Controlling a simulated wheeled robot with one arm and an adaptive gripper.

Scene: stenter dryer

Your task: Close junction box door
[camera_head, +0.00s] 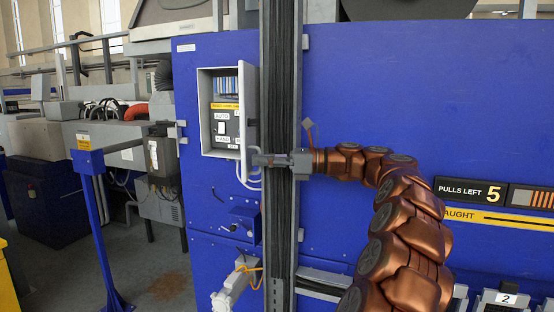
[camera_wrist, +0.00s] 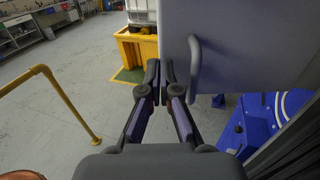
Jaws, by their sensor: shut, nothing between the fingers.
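The junction box (camera_head: 204,140) is a grey box on the blue panel, with its front uncovered and switches and labels showing inside. Its grey door (camera_head: 251,100) stands swung out along the box's right side, seen nearly edge-on. In the wrist view the door (camera_wrist: 250,50) fills the upper right, with a curved handle (camera_wrist: 194,68) on its face. My gripper (camera_head: 256,160) is at the lower part of the door, coming from the right. In the wrist view my gripper (camera_wrist: 160,78) is shut and empty, just left of the handle; I cannot tell whether it touches the door.
A dark vertical column (camera_head: 279,230) stands in front of the blue panel (camera_head: 345,60), right of the box. A blue bracket (camera_head: 244,222) juts out below the box. The wrist view shows a yellow rail (camera_wrist: 75,105), a yellow container (camera_wrist: 137,48) and open grey floor.

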